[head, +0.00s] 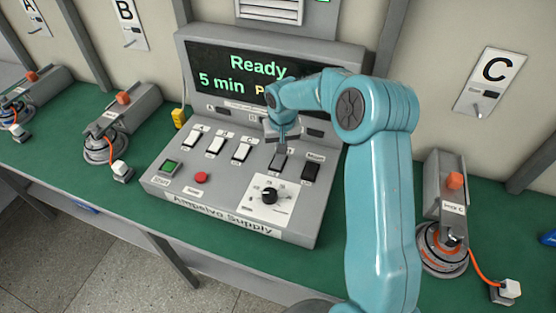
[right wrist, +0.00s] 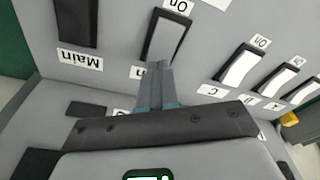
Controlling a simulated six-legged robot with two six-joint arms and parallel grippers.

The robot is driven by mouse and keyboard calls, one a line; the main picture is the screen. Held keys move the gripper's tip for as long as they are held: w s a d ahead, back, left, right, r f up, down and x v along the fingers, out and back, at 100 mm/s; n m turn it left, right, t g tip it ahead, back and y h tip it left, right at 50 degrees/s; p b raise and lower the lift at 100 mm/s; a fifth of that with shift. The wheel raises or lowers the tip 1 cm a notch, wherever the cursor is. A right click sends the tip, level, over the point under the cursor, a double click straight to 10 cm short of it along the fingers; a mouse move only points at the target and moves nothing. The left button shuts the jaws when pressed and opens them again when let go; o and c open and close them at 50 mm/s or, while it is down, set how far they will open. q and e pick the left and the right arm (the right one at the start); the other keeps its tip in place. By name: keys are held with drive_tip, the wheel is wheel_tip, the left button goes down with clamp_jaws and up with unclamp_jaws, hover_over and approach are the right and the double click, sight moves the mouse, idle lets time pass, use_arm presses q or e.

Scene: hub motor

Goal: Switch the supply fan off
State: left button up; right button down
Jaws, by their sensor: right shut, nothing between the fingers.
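The fan switch (head: 279,163) is a dark-framed rocker on the grey supply panel (head: 160,184), between the white switch C (head: 242,150) and the black Main switch (head: 311,171). In the right wrist view the fan switch (right wrist: 166,38) has a grey face and an "On" label at its top end. Its other label is mostly hidden by my fingers. My right gripper (head: 284,139) is shut and empty, its fingertips (right wrist: 157,68) at the end of the rocker away from "On". I cannot tell whether they touch it. My left gripper is not in view.
The Main switch (right wrist: 77,20) and white switch C (right wrist: 238,66) flank the fan switch closely. A green button (head: 170,167), red button (head: 201,178) and black knob (head: 270,195) are on the panel's front. The display (head: 240,75) reads "Ready, 5 min"; my arm hides part of it.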

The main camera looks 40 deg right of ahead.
sight(280, 157)
drive_tip(key=shift+f+b, duration=0.65)
drive_tip(key=shift+f, duration=0.25)
drive_tip(key=shift+r+p, duration=2.25)
drive_tip(key=shift+r, duration=1.4)
drive_tip(key=shift+f, duration=0.1)
